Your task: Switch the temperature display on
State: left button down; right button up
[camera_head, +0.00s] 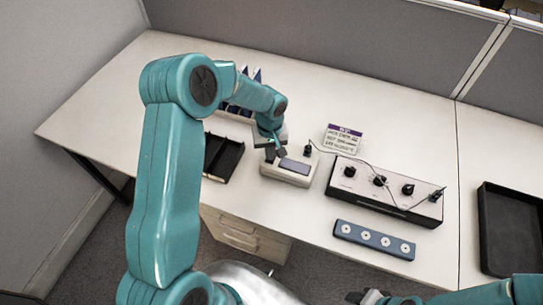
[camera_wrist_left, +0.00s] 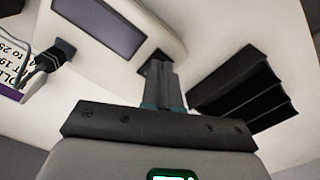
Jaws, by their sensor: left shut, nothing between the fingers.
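The temperature display is a small off-white box (camera_head: 284,176) on the desk, with a blank dark screen (camera_head: 295,167). In the left wrist view the same screen (camera_wrist_left: 103,25) shows no digits. A dark square switch (camera_wrist_left: 155,57) sits on the box beside the screen, partly hidden by my fingers. My left gripper (camera_head: 276,154) is shut and empty, its tips at the switch end of the box; it also shows in the left wrist view (camera_wrist_left: 161,80). I cannot tell whether the tips touch the switch. My right gripper (camera_head: 385,298) is partly visible at the bottom edge.
A black-knobbed control box (camera_head: 385,190) stands to the right, with a cable over it. A blue strip with several round sockets (camera_head: 374,240) lies in front. A label card (camera_head: 343,139) stands behind. A black tray (camera_head: 222,157) is left, another (camera_head: 510,230) far right.

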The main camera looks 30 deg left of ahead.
pick_arm(q)
jog(key=shift+f+b, duration=0.65)
jog(key=shift+r, duration=0.2)
jog(key=shift+r+p, duration=0.5)
jog(key=shift+r, duration=0.1)
jog(key=shift+r+p, duration=0.35)
jog(key=shift+r, duration=0.5)
notch_tip(320, 180, up, 2)
jog(key=shift+r+p, duration=0.1)
jog(key=shift+p, duration=0.4)
jog(key=shift+r+p, duration=0.4)
jog(key=shift+r, duration=0.45)
jog(key=shift+f, duration=0.1)
